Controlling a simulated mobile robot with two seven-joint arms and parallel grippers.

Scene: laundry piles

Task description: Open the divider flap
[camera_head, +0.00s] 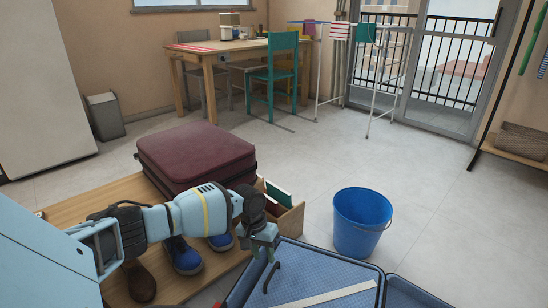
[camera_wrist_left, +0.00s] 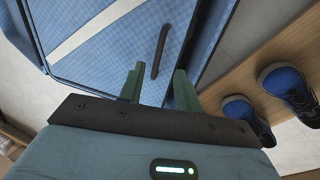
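An open blue suitcase lies at the bottom of the head view, its dark rim (camera_head: 382,284) around a light blue mesh panel (camera_head: 318,266) that looks like the divider flap. A pale strap (camera_head: 328,296) crosses the panel. A thin dark pull (camera_head: 270,278) stands at its left side; it also shows in the left wrist view (camera_wrist_left: 161,50). My left gripper (camera_head: 264,248) is above the panel's left edge. In the wrist view its two green fingers (camera_wrist_left: 157,84) are apart and empty, with the pull just beyond and between them. The flap's lower part is cut off. My right gripper is out of view.
A low wooden bench (camera_head: 90,193) holds a maroon suitcase (camera_head: 195,157) and blue shoes (camera_head: 184,256) beneath my left arm. A blue bucket (camera_head: 362,222) stands on the floor behind the open suitcase. Floor farther right is clear.

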